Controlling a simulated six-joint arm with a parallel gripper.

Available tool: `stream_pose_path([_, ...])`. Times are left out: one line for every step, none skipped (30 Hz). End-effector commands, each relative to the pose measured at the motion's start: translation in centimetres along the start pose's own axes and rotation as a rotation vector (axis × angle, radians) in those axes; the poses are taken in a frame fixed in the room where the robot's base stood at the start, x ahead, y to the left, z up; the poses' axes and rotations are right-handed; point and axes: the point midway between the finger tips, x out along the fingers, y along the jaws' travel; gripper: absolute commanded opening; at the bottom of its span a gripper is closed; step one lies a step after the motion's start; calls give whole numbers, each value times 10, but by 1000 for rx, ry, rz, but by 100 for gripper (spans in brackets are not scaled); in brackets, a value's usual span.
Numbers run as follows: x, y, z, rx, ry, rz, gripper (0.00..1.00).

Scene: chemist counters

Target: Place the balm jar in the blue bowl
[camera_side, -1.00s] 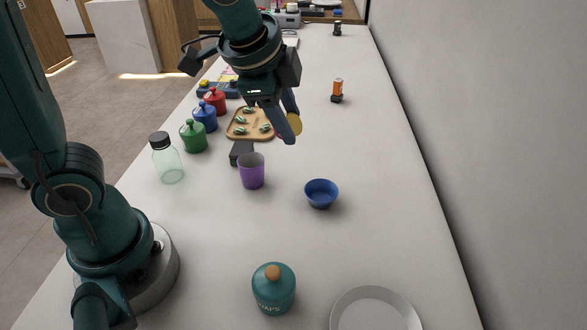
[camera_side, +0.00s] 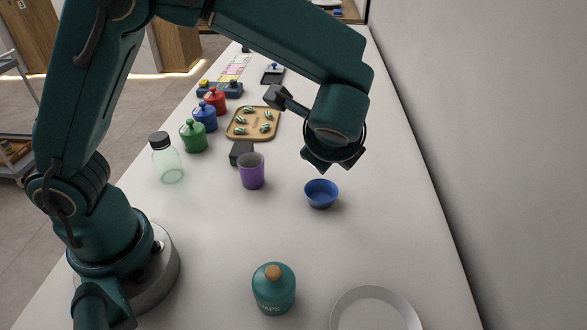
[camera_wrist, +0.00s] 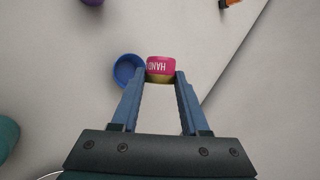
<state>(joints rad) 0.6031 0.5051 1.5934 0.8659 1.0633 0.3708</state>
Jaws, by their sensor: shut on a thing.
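My gripper (camera_wrist: 161,82) is shut on the balm jar (camera_wrist: 160,67), a small pink jar with a gold-yellow part and white lettering, held between the fingertips in the wrist view. The blue bowl (camera_side: 321,194) stands on the counter in the side view, with my wrist above and behind it. In the wrist view the bowl (camera_wrist: 127,71) shows just left of the jar, partly covered by the left finger and the jar. In the side view the jar and fingertips are hidden behind my wrist. The bowl's visible inside is empty.
A purple cup (camera_side: 252,171) stands left of the bowl. A teal jar with a knob (camera_side: 274,289) and a white plate (camera_side: 345,307) are in front. A glass bottle (camera_side: 168,160), several coloured canisters (camera_side: 204,117) and a wooden tray (camera_side: 235,134) stand farther left. The counter right of the bowl is clear.

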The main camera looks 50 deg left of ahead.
Motion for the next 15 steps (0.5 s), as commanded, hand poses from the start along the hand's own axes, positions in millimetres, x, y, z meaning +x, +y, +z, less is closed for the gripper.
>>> stream_pose_path([5, 4, -2, 4, -1, 3, 0])
stream_pose_path([7, 7, -4, 3, -1, 4, 0])
stream_pose_path([11, 9, -6, 3, -1, 3, 0])
stream_pose_path([13, 11, -7, 4, -1, 3, 0])
stream_pose_path([16, 13, -8, 3, -2, 3, 0])
stream_pose_path([19, 15, -10, 4, -1, 4, 0])
stream_pose_path([22, 17, -12, 2, 0, 4, 0])
stream_pose_path([24, 19, -13, 3, 0, 4, 0])
stream_pose_path([27, 22, -14, 3, -1, 4, 0])
stream_pose_path([30, 23, -16, 3, 0, 4, 0])
stream_pose_path([32, 25, -17, 2, 0, 3, 0])
stream_pose_path([34, 27, -18, 1, 0, 4, 0])
stream_pose_path([36, 28, -19, 2, -1, 3, 0])
stream_pose_path([38, 29, -20, 2, -1, 3, 0])
stream_pose_path([40, 31, -21, 1, 0, 3, 0])
